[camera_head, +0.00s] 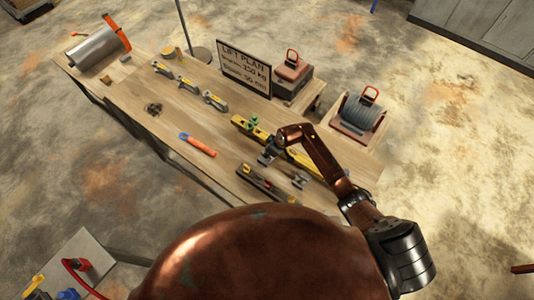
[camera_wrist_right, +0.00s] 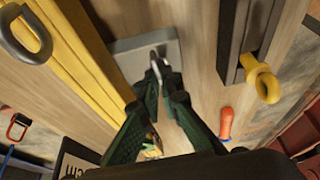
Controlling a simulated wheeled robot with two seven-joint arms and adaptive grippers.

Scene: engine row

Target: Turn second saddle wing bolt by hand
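My right gripper (camera_head: 268,156) is over the workbench, beside the long yellow beam. In the right wrist view its two dark green fingers (camera_wrist_right: 160,92) point at a grey plate (camera_wrist_right: 124,47) and stand apart with a narrow gap. A small shiny metal loop, which looks like the wing bolt (camera_wrist_right: 156,60), stands on that plate at the gap between the fingertips. I cannot tell whether the fingers touch it. Another small grey saddle-like piece (camera_head: 300,181) sits to the right on the bench. My left gripper is out of view.
The yellow beam (camera_head: 240,121) runs close by, with a green piece (camera_head: 253,124) at it. A dark rail with a yellow eye (camera_wrist_right: 265,84) lies on the other side. An orange-handled tool (camera_head: 199,146) lies to the left. A lift plan sign (camera_head: 244,68) stands behind.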

